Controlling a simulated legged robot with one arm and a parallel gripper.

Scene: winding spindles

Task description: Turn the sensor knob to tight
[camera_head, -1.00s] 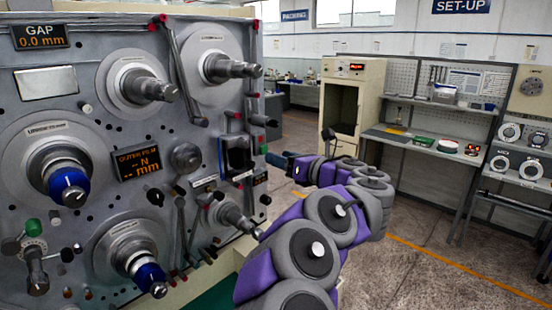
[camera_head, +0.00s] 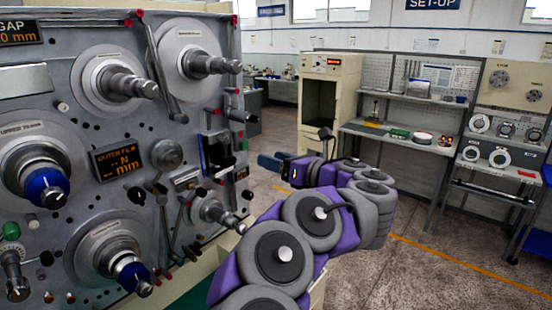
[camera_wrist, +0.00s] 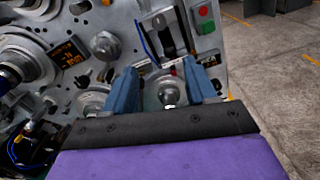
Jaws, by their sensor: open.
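The winding machine's grey panel (camera_head: 75,110) fills the left of the head view, with spindles, blue-ended hubs, levers and small knobs. I cannot tell which control is the sensor knob; no sensor label is readable. My gripper (camera_head: 270,162) is off the panel's right edge in the head view, seen side-on and small. In the wrist view my gripper (camera_wrist: 158,66) is open, its two blue fingers apart and pointing at the panel. A round metal spindle (camera_wrist: 168,93) shows between the fingers, beyond them. Nothing is visibly held.
The display (camera_head: 118,160) reads "OUTER FILM -- N -- mm". Levers (camera_head: 163,215) stick out near the panel's lower right. A green and red button box (camera_wrist: 205,18) is at the panel edge. A cabinet (camera_head: 325,95) and workbench (camera_head: 400,138) stand behind.

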